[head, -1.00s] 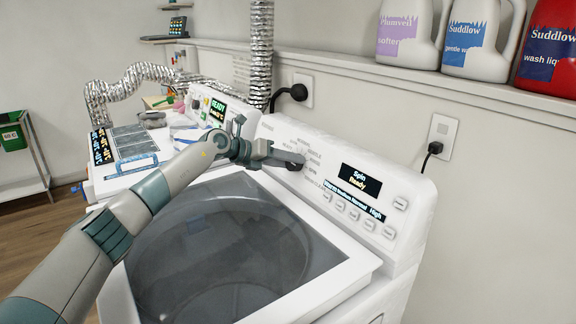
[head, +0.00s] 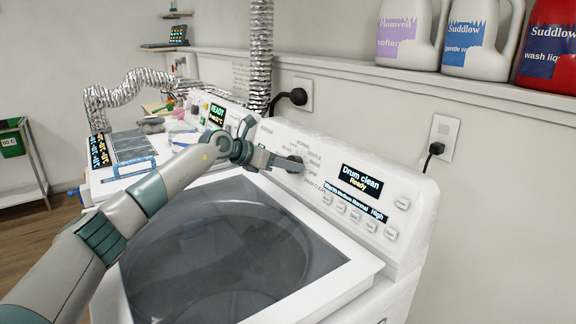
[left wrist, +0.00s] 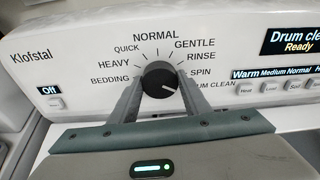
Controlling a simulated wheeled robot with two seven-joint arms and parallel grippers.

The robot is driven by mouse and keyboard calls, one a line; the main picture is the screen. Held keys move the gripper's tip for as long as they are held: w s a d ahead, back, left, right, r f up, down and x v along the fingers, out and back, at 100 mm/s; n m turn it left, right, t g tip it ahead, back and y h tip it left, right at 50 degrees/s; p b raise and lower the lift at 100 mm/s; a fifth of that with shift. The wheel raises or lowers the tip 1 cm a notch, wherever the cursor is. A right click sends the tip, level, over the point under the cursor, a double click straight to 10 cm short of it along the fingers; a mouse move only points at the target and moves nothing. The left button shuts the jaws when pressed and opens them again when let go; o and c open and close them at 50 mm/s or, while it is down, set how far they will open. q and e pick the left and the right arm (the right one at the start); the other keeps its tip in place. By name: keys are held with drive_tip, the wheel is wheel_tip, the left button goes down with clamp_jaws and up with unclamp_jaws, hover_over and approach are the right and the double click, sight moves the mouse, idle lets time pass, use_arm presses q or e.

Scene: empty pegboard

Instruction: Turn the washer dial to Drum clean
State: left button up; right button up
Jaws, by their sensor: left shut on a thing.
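The washer dial (left wrist: 160,79) is a round black knob with a white pointer line, ringed by printed cycle names. In the left wrist view its pointer aims right and slightly down, at the partly hidden "Drum clean" label (left wrist: 216,84). My left gripper (left wrist: 158,88) is shut on the dial, with one finger on each side. In the head view my left gripper (head: 290,162) reaches the dial from the left. The washer display (head: 361,181) reads "Drum clean" and "Ready". My right gripper is not in view.
The washer's glass lid (head: 215,250) lies below my left arm. A dryer with a "READY" display (head: 217,113) stands to the left. Detergent jugs (head: 474,38) stand on the shelf above. A plugged-in cord (head: 435,150) hangs on the wall at right.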

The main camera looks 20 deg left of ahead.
use_arm(q)
drive_tip(key=shift+f, duration=0.15)
drive_tip(key=o, duration=1)
drive_tip(key=shift+o, duration=0.2)
drive_tip(key=b+v, duration=0.2)
drive_tip(key=v, duration=1.5)
drive_tip(key=shift+s+a+b, duration=0.15)
drive_tip(key=shift+a+b, duration=0.1)
drive_tip(key=shift+b, duration=0.05)
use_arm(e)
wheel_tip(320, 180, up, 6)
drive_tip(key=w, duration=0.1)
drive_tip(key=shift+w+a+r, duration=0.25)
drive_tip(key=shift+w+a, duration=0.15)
